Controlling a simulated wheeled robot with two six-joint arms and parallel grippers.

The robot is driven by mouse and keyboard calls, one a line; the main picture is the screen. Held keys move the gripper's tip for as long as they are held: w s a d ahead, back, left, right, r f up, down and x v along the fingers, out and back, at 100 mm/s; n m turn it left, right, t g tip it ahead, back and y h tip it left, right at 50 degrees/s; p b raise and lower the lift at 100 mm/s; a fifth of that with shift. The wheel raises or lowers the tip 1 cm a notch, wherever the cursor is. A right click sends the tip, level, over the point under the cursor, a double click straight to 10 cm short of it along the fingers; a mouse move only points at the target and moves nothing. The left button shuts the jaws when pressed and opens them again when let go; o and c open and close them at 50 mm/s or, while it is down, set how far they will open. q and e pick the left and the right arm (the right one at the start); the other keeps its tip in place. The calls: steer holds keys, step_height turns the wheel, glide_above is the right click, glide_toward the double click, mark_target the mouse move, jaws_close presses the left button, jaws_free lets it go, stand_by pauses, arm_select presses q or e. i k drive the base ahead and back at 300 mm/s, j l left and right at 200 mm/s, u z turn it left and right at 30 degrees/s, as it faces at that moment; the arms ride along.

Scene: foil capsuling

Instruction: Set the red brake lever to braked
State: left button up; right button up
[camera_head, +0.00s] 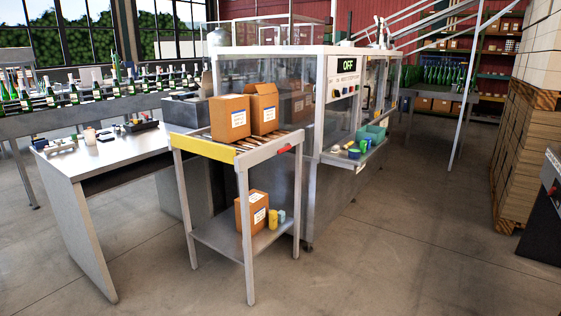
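A small red lever (284,149) sits on the right-hand rail of a grey stand with a roller top (240,148). It lies roughly along the rail; at this size I cannot tell which setting it is in. The stand has a yellow front panel (204,149) and carries two cardboard boxes (229,117) (264,108) on top. Neither of my grippers is in view.
A lower shelf (222,238) holds a box (251,212) and small containers. A white table (100,155) stands at the left, and a glazed machine with an "OFF" display (347,65) behind. Floor is clear front right.

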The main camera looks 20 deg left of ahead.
mark_target(288, 146)
steer(key=i, duration=0.65)
steer(key=i+l+u, duration=0.15)
steer(key=i, duration=0.5)
